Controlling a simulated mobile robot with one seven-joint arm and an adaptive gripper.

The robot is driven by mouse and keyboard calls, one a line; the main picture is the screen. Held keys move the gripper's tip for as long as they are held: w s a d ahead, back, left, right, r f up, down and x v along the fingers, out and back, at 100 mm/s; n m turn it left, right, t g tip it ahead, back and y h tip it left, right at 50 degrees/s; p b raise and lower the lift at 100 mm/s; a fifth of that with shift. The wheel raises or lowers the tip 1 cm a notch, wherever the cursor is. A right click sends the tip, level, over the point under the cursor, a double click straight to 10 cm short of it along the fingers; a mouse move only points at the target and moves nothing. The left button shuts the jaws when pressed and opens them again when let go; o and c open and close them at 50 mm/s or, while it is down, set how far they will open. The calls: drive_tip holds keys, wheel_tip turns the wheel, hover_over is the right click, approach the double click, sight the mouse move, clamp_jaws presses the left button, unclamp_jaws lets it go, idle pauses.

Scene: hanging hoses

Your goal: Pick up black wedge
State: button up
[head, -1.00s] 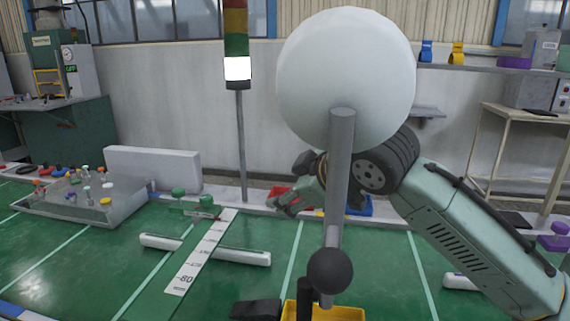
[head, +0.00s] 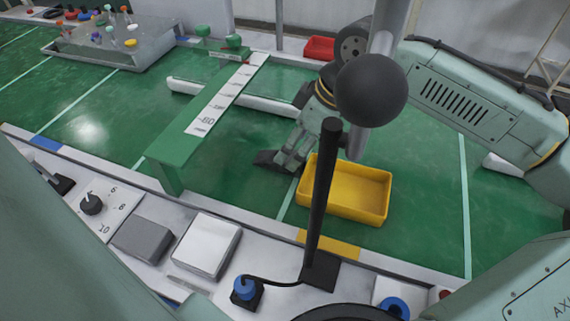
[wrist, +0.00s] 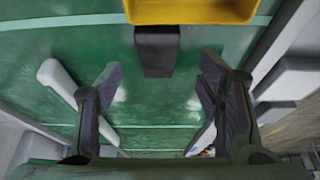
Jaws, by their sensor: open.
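The black wedge (head: 266,159) lies on the green surface, just left of the yellow bin (head: 345,190) in the head view. In the wrist view the black wedge (wrist: 157,52) is upper middle, against or very near the edge of the yellow bin (wrist: 190,10); I cannot tell if they touch. My gripper (head: 289,160) is low beside the wedge in the head view and hides part of it. In the wrist view my gripper (wrist: 160,82) is open and empty, its fingers spread left and right, with the wedge ahead and roughly centred between them.
A green beam with a white scale (head: 225,100) stands to the left. A white bar (head: 255,105) lies behind my gripper. A black post with a ball (head: 372,90) rises in front of my arm. A red bin (head: 319,48) is at the back. Green surface is open at left.

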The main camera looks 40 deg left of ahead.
drive_tip(key=shift+b+x, duration=2.1)
drive_tip(key=shift+x, duration=0.25)
drive_tip(key=shift+w+r, duration=0.1)
drive_tip(key=shift+w, duration=0.05)
drive_tip(key=shift+c, duration=0.5)
drive_tip(key=c, duration=1.2)
